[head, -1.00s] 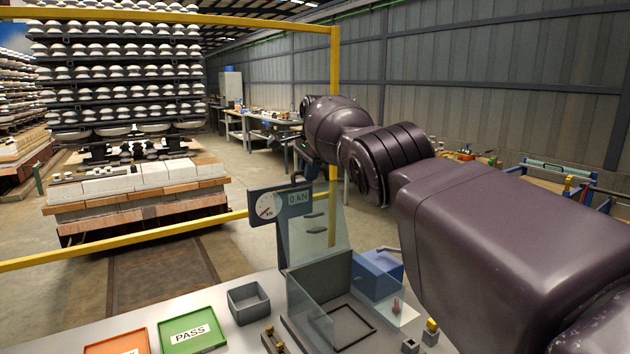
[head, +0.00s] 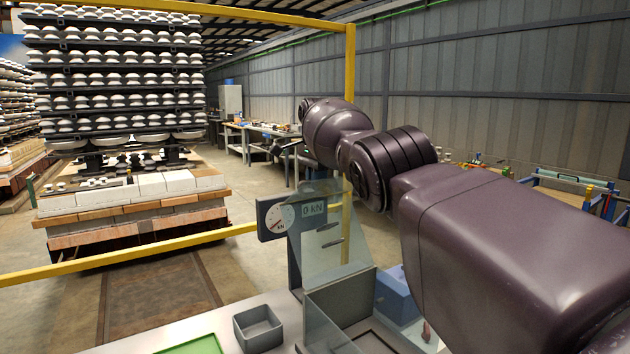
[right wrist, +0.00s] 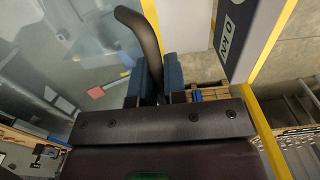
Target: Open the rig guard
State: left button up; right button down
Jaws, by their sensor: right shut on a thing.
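The rig guard (head: 322,262) is a clear panel standing upright, slightly tilted, above the grey rig box (head: 342,300) in the head view. A gauge with a 0 kN display (head: 278,217) stands beside it. In the right wrist view, my right gripper (right wrist: 157,82) has its blue fingers closed around a dark curved handle (right wrist: 140,28). The clear guard panel (right wrist: 85,60) lies to the left of the handle there. In the head view my right arm reaches over the rig, and its fingers cannot be made out. My left gripper is not in view.
A small grey open bin (head: 258,330) and the edge of a green tray (head: 195,346) are on the bench at the front. A blue block (head: 397,292) sits right of the rig box. A yellow frame (head: 350,90) rises behind. A stacked insulator rack stands at the back left.

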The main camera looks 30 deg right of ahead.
jog(key=shift+f, duration=0.1)
dwell(0.3)
jog(key=c, duration=1.2)
grip_release()
jog(key=shift+r, duration=0.35)
jog(key=r+b, duration=0.3)
jog(key=r, duration=0.1)
jog(key=shift+w+r, duration=0.2)
jog(key=shift+s+r+b, duration=0.1)
jog(key=shift+r+b, duration=0.5)
jog(key=shift+r, duration=0.65)
